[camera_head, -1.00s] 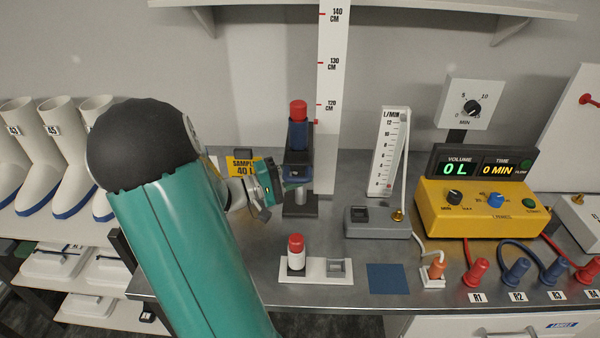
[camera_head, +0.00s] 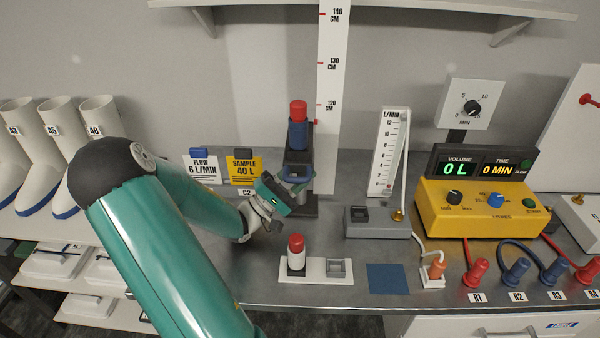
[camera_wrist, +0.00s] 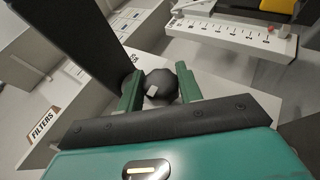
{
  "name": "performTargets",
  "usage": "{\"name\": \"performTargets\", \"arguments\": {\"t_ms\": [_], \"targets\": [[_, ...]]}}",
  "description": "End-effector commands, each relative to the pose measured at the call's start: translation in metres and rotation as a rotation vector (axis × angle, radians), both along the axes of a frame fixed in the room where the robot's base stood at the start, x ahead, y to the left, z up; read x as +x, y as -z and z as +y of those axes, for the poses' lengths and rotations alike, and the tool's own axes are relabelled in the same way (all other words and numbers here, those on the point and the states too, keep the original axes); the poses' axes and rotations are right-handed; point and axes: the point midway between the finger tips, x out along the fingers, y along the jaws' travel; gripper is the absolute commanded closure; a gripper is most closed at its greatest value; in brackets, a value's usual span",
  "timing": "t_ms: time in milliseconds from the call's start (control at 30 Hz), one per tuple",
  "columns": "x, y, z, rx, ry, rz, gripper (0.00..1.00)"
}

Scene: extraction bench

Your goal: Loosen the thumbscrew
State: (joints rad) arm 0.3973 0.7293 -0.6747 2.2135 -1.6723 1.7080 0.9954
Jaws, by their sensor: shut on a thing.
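The thumbscrew (camera_wrist: 158,83) is a round black knob with a pale mark, seen in the wrist view between the green fingers of my gripper (camera_wrist: 160,92). My gripper is shut on it. In the head view my gripper (camera_head: 292,196) reaches the stand (camera_head: 304,165) from the lower left, and the thumbscrew is hidden there. The stand is dark, with a blue and red-capped cylinder (camera_head: 298,128) upright in its top. In the wrist view a broad black post (camera_wrist: 85,45) runs beside the knob.
A white holder (camera_head: 316,270) with a red-capped cylinder (camera_head: 296,255) stands in front of the stand. A tall ruler (camera_head: 332,100) rises just behind. A flow meter (camera_head: 390,150) and yellow control box (camera_head: 480,205) are to the right. FLOW (camera_head: 202,170) and SAMPLE (camera_head: 244,170) cards stand left.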

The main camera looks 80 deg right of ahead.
Motion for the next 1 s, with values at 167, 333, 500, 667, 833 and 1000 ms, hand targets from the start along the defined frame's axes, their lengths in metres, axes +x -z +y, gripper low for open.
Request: {"name": "performTargets", "arguments": {"t_ms": [167,333,500,667,833,1000], "targets": [[0.002,0.001,0.0,0.001,-0.004,0.002,0.87],[0.002,0.001,0.0,0.001,-0.004,0.001,0.6],[0.001,0.001,0.0,0.001,-0.003,0.001,0.43],[0.001,0.0,0.0,0.001,-0.002,0.0,0.43],[0.006,0.004,0.004,0.002,-0.003,0.001,0.43],[0.028,0.008,0.021,0.001,-0.009,-0.001,0.43]]}}
